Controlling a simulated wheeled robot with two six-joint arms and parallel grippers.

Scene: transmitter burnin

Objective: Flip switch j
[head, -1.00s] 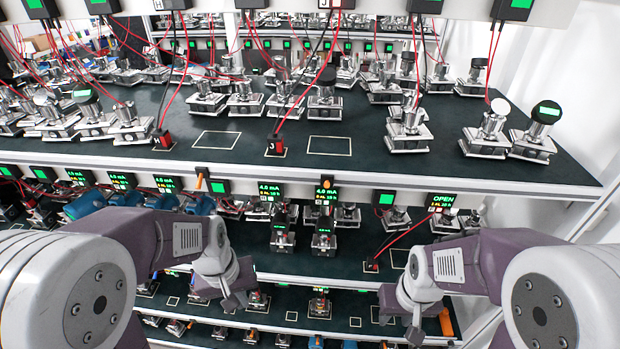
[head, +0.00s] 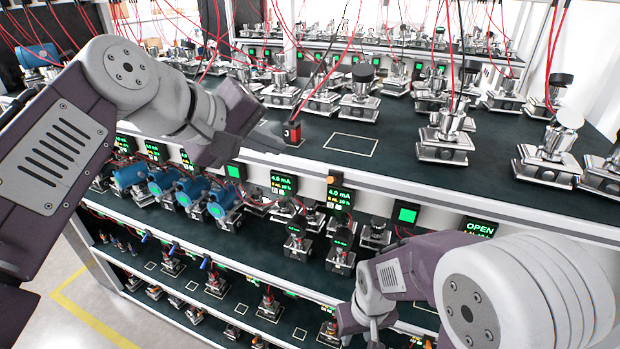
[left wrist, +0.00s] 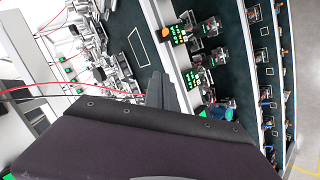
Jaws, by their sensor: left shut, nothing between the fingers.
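An orange knob (head: 333,178) stands on the upper shelf's front edge, by a lit display (head: 339,195) reading about 4.0 mA. It also shows in the left wrist view (left wrist: 188,17). I cannot read a J beside it. A red plug marked J (head: 292,133) stands on the upper shelf. My left gripper (head: 275,139) is shut and empty at the shelf's front edge, left of the knob and close to the red plug. Its fingers (left wrist: 158,90) show in the left wrist view. My right gripper (head: 362,325) hangs low in front of the lower shelves; its jaw state is unclear.
Metal transmitters (head: 445,140) with red wires stand on the upper shelf, near an empty outlined spot (head: 350,144). Another display reads OPEN (head: 480,228) at right. Bare floor (head: 70,290) lies at lower left.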

